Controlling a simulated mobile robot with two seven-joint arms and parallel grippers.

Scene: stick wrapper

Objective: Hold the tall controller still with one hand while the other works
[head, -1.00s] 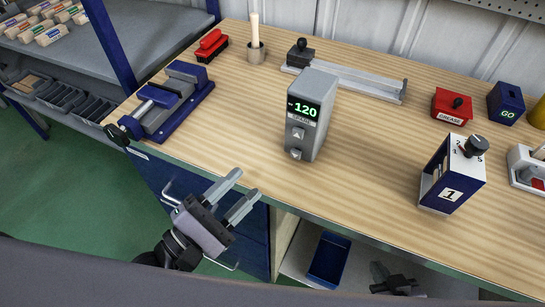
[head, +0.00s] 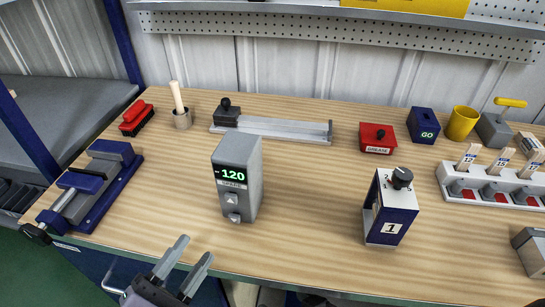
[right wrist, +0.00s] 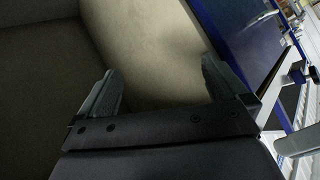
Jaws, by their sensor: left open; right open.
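The tall grey controller (head: 238,180) stands upright on the workbench left of centre. Its green display reads 120 above a "SPARE" label, with an up button and another button below. My left gripper (head: 188,268) is open and empty at the bench's front edge, below and to the left of the controller, apart from it. My right gripper is not in the head view. In the right wrist view its two fingers (right wrist: 160,95) are spread with nothing between them; a pale surface and a blue panel lie beyond.
A blue vise (head: 95,185) is at the left edge. A blue and white box marked 1 (head: 391,208) stands to the right. Behind are a red brush (head: 137,118), a stick in a cup (head: 181,112), a grey rail (head: 280,127) and a red grease box (head: 376,139). Bare wood surrounds the controller.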

